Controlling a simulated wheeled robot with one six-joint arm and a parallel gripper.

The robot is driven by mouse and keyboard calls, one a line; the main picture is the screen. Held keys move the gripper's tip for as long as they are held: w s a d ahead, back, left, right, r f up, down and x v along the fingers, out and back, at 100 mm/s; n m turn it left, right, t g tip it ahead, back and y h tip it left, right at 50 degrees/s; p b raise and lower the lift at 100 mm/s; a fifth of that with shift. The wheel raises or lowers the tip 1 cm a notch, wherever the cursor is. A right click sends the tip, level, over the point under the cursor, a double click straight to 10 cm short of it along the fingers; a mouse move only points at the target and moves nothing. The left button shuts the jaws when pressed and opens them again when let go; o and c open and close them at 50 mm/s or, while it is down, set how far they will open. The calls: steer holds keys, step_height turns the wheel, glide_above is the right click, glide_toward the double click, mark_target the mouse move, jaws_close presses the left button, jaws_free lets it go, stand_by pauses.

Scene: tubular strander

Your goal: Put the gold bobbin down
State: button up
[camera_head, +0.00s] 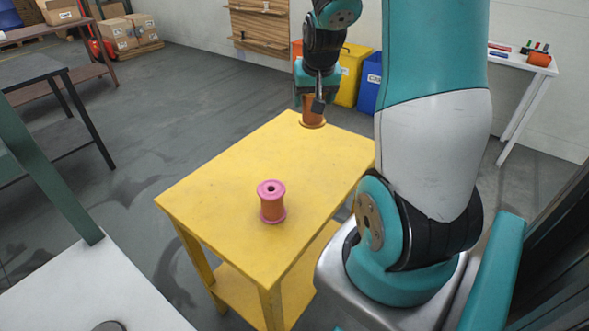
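The gold bobbin (312,120) is upright at the far end of the yellow table (225,195), with its lower flange showing. I cannot tell whether it touches the tabletop or hangs just above it. My gripper (315,103) comes down from above with its fingers around the bobbin's upper part, and it looks shut on it. The gripper hides the bobbin's top. A second bobbin (272,203), with pink flanges and an orange-brown winding, stands upright near the middle of the table, apart from my gripper.
The tabletop is otherwise clear. Yellow (350,75) and blue (370,85) bins stand on the floor behind the table. A white table (515,58) with small items is at the back right. A pale surface (85,290) with a green post is at the front left.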

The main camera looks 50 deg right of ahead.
step_height(320, 180, down, 18)
steer(key=shift+f, duration=0.1)
steer(key=shift+f, duration=0.1)
stand_by(0.4)
steer(key=o, duration=1.3)
steer(key=shift+c, duration=0.2)
steer(key=v, duration=1.2)
steer(key=w+a+r+n+y, duration=0.1)
steer(key=a+r+n+y, duration=0.15)
steer(key=a, duration=0.65)
steer(key=w+a+r+n+y, duration=0.1)
steer(key=a+r+n, duration=0.25)
steer(key=a, duration=0.45)
steer(key=s+a+r+n+g+y, duration=0.1)
steer(key=s+a+r+n+y, duration=0.1)
steer(key=s+a+r+n, duration=0.2)
steer(key=s+a+r+n+g+y, duration=0.1)
steer(key=s+a+r+n, duration=0.3)
steer(key=s+a, duration=0.6)
steer(key=a+n+g, duration=0.1)
steer(key=a, duration=0.3)
steer(key=shift+a+r+y, duration=0.25)
steer(key=shift+a+y, duration=0.05)
steer(key=shift+y, duration=0.05)
